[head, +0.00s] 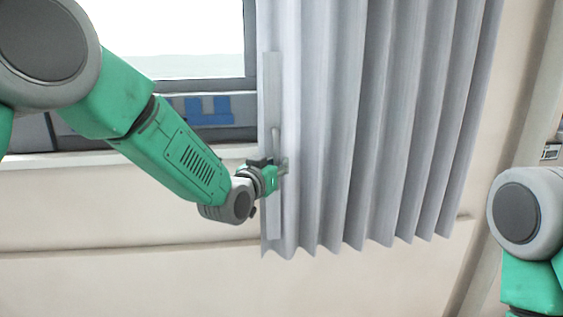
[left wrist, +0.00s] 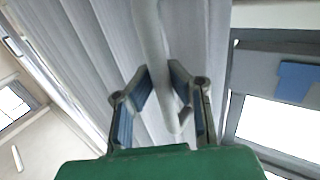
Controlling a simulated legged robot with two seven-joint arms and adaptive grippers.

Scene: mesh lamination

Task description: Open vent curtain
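The grey pleated curtain (head: 345,120) hangs in front of the wall, covering the middle of the head view. A flat light-grey strip (head: 272,90) runs down its left edge and carries a slim vertical handle (head: 275,143). My left gripper (head: 283,168) is at the lower part of this handle. In the left wrist view the two fingers (left wrist: 160,72) are apart, with the pale handle (left wrist: 150,30) between them and a gap still visible. Its lower end lies close to the right finger; contact is unclear. My right gripper is out of view.
A dark-framed window (head: 165,40) with a sill is left of the curtain, behind my left arm. Bare cream wall (head: 130,275) lies below. A small wall panel (head: 550,152) is at far right.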

